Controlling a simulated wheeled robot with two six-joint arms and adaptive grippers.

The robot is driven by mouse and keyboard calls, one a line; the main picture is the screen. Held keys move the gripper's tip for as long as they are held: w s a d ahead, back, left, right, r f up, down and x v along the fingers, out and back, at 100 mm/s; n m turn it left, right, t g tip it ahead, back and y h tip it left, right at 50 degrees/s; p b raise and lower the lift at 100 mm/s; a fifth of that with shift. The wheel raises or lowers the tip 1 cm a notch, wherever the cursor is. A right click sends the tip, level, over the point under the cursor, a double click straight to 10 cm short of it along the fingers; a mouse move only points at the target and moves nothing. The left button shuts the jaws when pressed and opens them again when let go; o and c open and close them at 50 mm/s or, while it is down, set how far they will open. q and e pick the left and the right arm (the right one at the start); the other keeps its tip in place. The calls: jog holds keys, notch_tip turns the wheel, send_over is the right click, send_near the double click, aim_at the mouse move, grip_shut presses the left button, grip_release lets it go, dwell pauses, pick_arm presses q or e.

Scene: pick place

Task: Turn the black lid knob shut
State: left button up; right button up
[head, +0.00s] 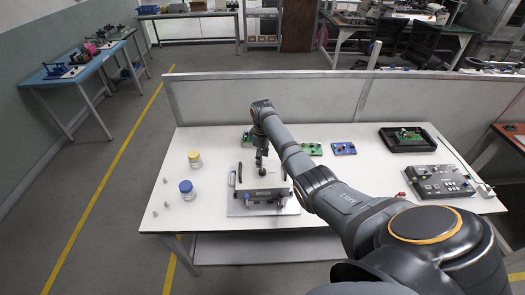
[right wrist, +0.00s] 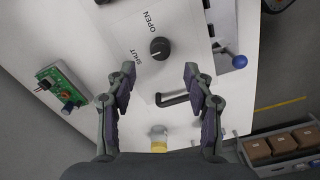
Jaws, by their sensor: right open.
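The black lid knob (right wrist: 160,47) is a round knob on a pale lid (right wrist: 185,22) printed OPEN and SHUT in the right wrist view. I cannot tell which word it points to. In the head view the lidded grey box (head: 264,195) stands on a plate at the table's front middle, and my gripper hides the knob. My right gripper (head: 262,163) is over the box; in the right wrist view its fingers (right wrist: 160,72) are spread and empty, with the knob apart from them, beyond the gap between the tips. My left gripper is not in view.
A yellow-lidded jar (head: 194,159) and a blue-lidded jar (head: 186,189) stand left of the box, with several small pieces nearby. Circuit boards (head: 344,149), a black tray (head: 407,147) and a grey panel (head: 440,182) lie to the right. A low partition (head: 300,95) runs behind the table.

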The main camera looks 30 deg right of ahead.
notch_tip(320, 180, up, 5)
jog(key=shift+r, duration=0.15)
dwell(0.4)
